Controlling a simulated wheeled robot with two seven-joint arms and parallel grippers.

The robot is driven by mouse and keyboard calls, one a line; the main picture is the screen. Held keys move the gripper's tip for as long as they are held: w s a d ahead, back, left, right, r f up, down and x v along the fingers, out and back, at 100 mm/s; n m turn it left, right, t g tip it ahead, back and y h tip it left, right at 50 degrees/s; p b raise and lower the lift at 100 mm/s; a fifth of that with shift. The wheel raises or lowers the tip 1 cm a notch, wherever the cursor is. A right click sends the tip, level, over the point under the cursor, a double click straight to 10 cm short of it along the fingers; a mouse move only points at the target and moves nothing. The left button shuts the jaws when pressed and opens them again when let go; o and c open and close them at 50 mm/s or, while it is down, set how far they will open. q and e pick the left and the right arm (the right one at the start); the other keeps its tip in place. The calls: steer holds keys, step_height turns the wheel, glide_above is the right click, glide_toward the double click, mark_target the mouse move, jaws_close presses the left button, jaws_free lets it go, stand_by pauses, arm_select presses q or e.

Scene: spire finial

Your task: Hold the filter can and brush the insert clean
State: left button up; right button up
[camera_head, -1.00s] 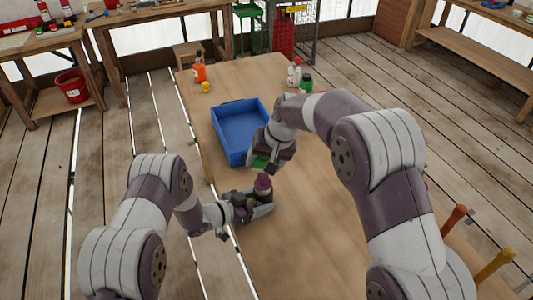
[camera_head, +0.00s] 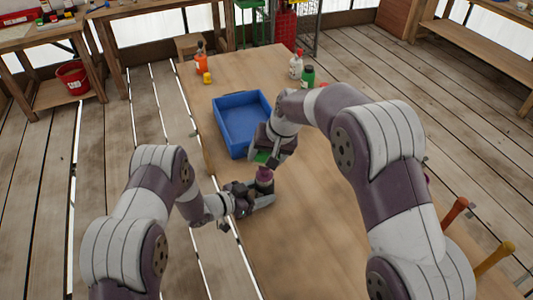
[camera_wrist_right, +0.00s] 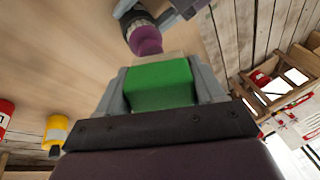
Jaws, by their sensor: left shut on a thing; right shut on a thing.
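My left gripper (camera_head: 261,194) is shut on the dark filter can (camera_head: 265,187) and holds it upright above the table. A purple insert (camera_head: 265,174) sticks up from the can's top. In the right wrist view the can (camera_wrist_right: 135,17) and the insert (camera_wrist_right: 145,40) are just beyond the brush. My right gripper (camera_head: 265,154) is shut on the green brush block (camera_wrist_right: 160,85). Its pale bristles (camera_wrist_right: 168,61) face the insert. The brush is right above the insert in the head view; I cannot tell whether they touch.
A blue tray (camera_head: 218,125) lies on the wooden table (camera_head: 310,220) just behind the grippers. An orange bottle (camera_head: 201,64), a yellow item (camera_head: 207,78), a white bottle (camera_head: 296,66) and a green bottle (camera_head: 307,77) stand at the far end.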

steer(key=shift+f, duration=0.65)
stand_by(0.3)
steer(key=shift+a, duration=0.5)
steer(key=shift+d+r, duration=0.1)
steer(key=shift+d, duration=1)
steer(key=shift+a, duration=1.1)
steer(key=shift+d, duration=1.05)
steer(key=shift+s+a, duration=0.1)
steer(key=shift+a, duration=0.95)
steer(key=shift+d, duration=0.55)
